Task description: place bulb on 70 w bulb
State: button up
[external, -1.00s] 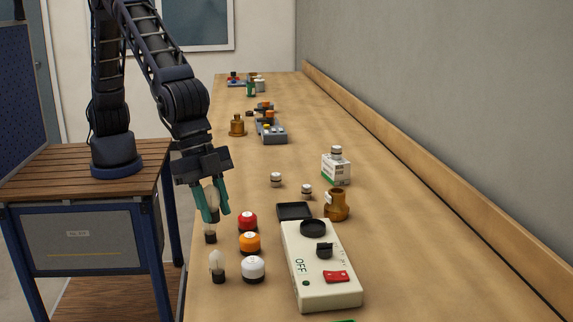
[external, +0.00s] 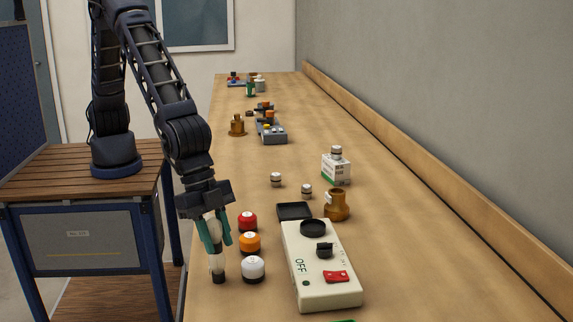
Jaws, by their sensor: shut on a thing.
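My gripper (external: 218,246) points down near the left edge of the bench, its green fingers shut on a clear glass bulb (external: 214,228). A second clear bulb (external: 217,264) with a dark base stands on the bench directly below the fingers in the picture. The held bulb and the standing bulb overlap in this view, so I cannot tell whether they touch. The held bulb's lower end is hard to make out. No wattage marking is readable on either bulb.
Red (external: 247,221), orange (external: 249,243) and white (external: 253,267) round buttons stand close to the right of the gripper. A cream control box (external: 320,290) marked OFF, a black tray (external: 294,211) and a brass fitting (external: 337,206) lie further right. The bench's right side is clear.

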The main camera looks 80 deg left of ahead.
jog(key=shift+f, duration=0.15)
jog(key=o, duration=0.9)
jog(key=shift+o, duration=0.2)
jog(key=v, duration=1.2)
jog(key=shift+r, duration=0.25)
